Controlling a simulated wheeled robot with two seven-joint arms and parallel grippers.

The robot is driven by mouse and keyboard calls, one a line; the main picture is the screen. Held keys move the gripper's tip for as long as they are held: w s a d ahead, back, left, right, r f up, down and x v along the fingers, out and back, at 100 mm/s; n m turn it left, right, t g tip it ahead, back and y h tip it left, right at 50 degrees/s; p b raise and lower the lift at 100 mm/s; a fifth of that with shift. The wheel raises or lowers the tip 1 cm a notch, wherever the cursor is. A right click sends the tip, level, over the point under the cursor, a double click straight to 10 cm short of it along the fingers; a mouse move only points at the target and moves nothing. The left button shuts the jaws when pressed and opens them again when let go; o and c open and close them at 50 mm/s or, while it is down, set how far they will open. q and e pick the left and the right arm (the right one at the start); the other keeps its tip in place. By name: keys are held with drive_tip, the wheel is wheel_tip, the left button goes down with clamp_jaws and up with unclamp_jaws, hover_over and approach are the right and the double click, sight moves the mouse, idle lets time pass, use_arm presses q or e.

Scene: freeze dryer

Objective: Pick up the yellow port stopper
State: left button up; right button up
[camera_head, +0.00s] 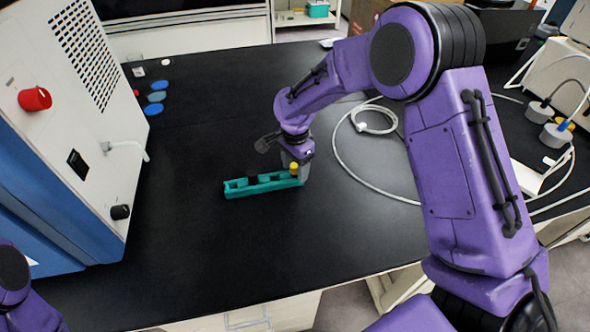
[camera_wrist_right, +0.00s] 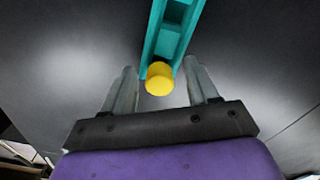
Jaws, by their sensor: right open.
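The yellow port stopper (camera_head: 294,168) sits at the right end of a teal rack (camera_head: 262,186) on the black bench. In the right wrist view the yellow stopper (camera_wrist_right: 159,79) lies between the two grey fingers of my right gripper (camera_wrist_right: 163,88), at the near end of the teal rack (camera_wrist_right: 168,40). Gaps show between the stopper and each finger. My right gripper (camera_head: 296,164) is open and low over the rack's right end, and its fingers are partly hidden in the head view. My left gripper is out of view; only a bit of my left arm shows at the lower left.
A white and blue machine with a red knob (camera_head: 35,99) and a black knob (camera_head: 120,212) stands at the left. Blue discs (camera_head: 155,97) lie beside it. A white cable (camera_head: 350,165) loops on the bench right of the rack. The bench in front of the rack is clear.

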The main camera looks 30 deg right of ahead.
drive_tip(key=shift+r, duration=0.1)
clamp_jaws()
